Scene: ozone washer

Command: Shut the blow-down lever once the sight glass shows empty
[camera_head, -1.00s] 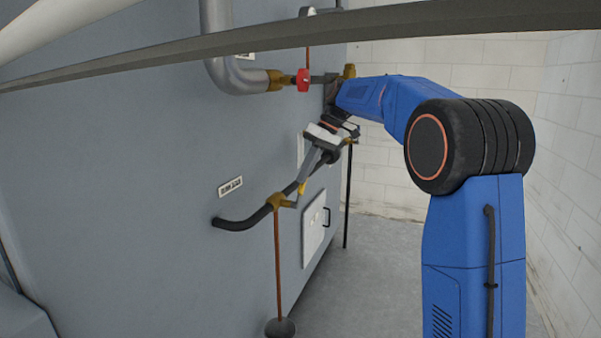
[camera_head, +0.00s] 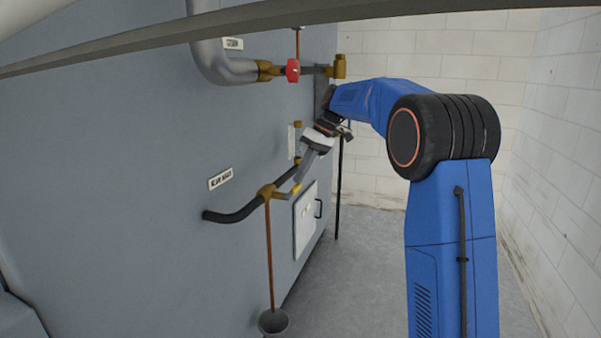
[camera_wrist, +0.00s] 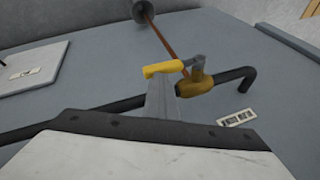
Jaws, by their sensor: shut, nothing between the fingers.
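The blow-down lever, with a yellow grip (camera_wrist: 165,68) on a grey arm, sits on a brass valve (camera_head: 267,191) in a black pipe. In the wrist view the lever arm lies roughly along the pipe. My gripper (camera_head: 299,181) is shut and empty, its fingertips right at the yellow grip; whether they touch it I cannot tell. A narrow pale fitting with brass ends, perhaps the sight glass (camera_head: 292,142), is on the wall above the pipe; its level is too small to read.
A copper pipe (camera_head: 269,250) drops from the valve to a grey funnel cup (camera_head: 273,321). A red valve handle (camera_head: 292,70) is on the upper pipe. A white hatch (camera_head: 305,222) is on the machine wall. The floor (camera_head: 350,280) to its right is clear.

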